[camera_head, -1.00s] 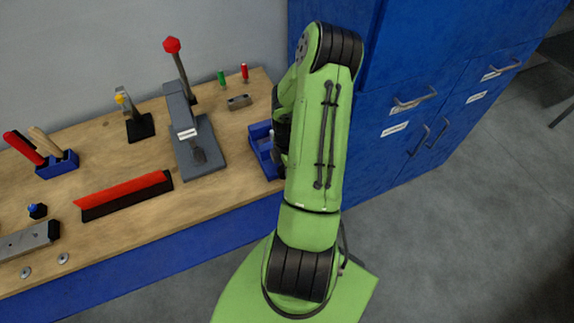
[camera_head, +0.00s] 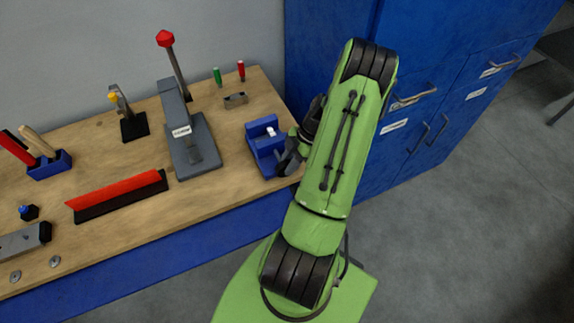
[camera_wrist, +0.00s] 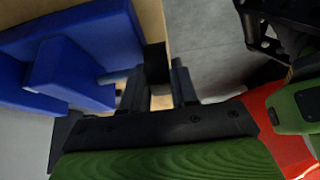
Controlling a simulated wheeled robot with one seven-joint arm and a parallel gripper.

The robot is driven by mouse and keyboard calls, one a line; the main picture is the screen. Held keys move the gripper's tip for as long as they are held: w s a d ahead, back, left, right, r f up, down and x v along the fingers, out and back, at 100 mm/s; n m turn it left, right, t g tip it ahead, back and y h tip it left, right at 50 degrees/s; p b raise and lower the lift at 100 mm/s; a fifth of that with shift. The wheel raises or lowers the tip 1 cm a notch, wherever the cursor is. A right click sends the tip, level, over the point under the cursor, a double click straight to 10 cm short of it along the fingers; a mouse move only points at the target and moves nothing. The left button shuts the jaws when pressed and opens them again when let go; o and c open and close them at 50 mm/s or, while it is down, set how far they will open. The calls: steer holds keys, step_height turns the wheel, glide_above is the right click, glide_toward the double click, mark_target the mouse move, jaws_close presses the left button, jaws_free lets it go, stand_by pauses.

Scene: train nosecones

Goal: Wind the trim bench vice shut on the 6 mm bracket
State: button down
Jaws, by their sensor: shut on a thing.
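The blue bench vice (camera_head: 262,150) stands at the right end of the wooden bench, and its blue body fills the upper left of the wrist view (camera_wrist: 85,50). A small pale piece (camera_head: 271,131), which looks like the bracket, shows at the vice jaws. I cannot tell how tightly the jaws meet it. My gripper (camera_head: 290,160) is at the front right side of the vice. In the wrist view its dark fingers (camera_wrist: 160,88) are shut on a dark part by the vice, seemingly its handle, mostly hidden by the fingers.
A grey press with a red-knobbed lever (camera_head: 192,140) stands left of the vice. A red-and-black bar (camera_head: 118,196) lies near the front edge. A small metal block (camera_head: 236,100) lies behind the vice. Blue cabinets (camera_head: 400,120) stand close on the right.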

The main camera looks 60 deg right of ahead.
steer(key=y+b, duration=0.1)
steer(key=t+y+b, duration=0.1)
steer(key=f+t+y, duration=0.1)
steer(key=y, duration=0.1)
steer(key=shift+s+d+f+b, duration=0.1)
steer(key=shift+s+d+b, duration=0.15)
steer(key=shift+d+b, duration=0.15)
steer(key=shift+s+d+f+t+y+b, duration=0.1)
steer(key=shift+f+t+y+b, duration=0.1)
steer(key=shift+t+y+b, duration=0.85)
steer(key=shift+y, duration=0.55)
steer(key=c, duration=1)
jaws_free()
steer(key=shift+o, duration=0.2)
steer(key=shift+r, duration=0.1)
